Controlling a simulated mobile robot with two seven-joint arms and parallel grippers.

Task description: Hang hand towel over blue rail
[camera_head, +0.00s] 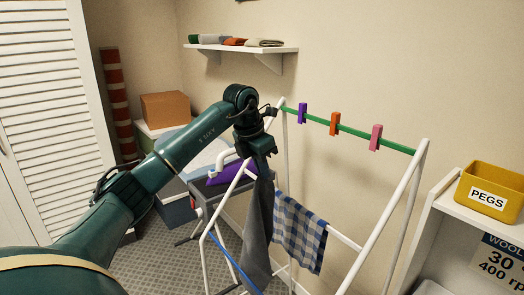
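A dark grey hand towel (258,235) hangs down in a long narrow fall below my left gripper (263,156). The gripper appears shut on the towel's top end; its fingertips are hard to make out. The blue rail (232,262) is low on the left side of the white drying rack (388,232), running toward the picture's bottom edge. The towel's lower part is close to this rail; I cannot tell whether they touch. My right gripper is not in view.
A blue-checked cloth (302,232) hangs on the rack beside the grey towel. A green rail (352,132) carries purple, orange and pink pegs. A yellow peg box (490,190) stands at right. A purple item (232,173) lies behind the rack.

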